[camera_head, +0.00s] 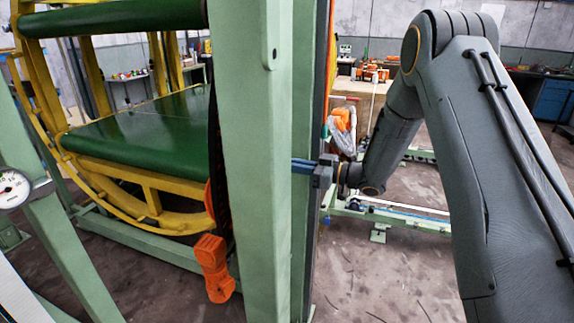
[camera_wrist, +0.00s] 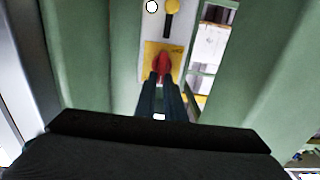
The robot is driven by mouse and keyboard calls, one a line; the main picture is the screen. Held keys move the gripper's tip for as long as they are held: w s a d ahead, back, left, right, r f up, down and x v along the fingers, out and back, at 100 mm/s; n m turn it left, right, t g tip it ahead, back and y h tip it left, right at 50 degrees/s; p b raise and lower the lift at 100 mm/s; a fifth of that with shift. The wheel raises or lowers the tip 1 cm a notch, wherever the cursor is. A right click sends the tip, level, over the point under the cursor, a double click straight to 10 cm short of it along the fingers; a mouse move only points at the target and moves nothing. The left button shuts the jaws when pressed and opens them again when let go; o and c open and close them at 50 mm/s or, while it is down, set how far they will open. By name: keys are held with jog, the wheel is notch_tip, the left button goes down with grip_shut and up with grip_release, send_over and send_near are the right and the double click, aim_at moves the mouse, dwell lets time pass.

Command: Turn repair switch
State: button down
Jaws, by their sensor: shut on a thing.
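The repair switch is a red handle (camera_wrist: 161,62) on a yellow plate (camera_wrist: 177,60), seen at the top middle of the wrist view. The plate sits on a pale panel fixed to a green post. My gripper (camera_wrist: 161,80) reaches the red handle, with its two dark fingers shut on it. In the head view my gripper (camera_head: 303,165) reaches leftward to the side of the green post (camera_head: 250,200). The switch is hidden behind the post there.
A yellow ring frame (camera_head: 140,200) with a green platform (camera_head: 150,130) stands at the left. A gauge (camera_head: 12,188) is at the left edge. An orange part (camera_head: 212,265) hangs beside the post. A yellow knob (camera_wrist: 172,6) is above the switch. Floor shows at lower middle.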

jog(key=n+b, duration=0.6)
jog(key=s+f+n+b, duration=0.1)
jog(key=n+b, duration=0.5)
jog(key=f+n+b, duration=0.1)
jog(key=n+b, duration=0.5)
jog(key=shift+s+a+b, duration=0.3)
jog(key=shift+s, duration=0.1)
dwell(0.4)
jog(key=c, duration=1.8)
grip_release()
jog(key=shift+c, duration=0.2)
jog(key=shift+d, duration=0.1)
jog(key=b+v, duration=0.1)
jog(key=v, duration=0.6)
jog(key=shift+s+d, duration=0.15)
jog(key=shift+d, duration=0.15)
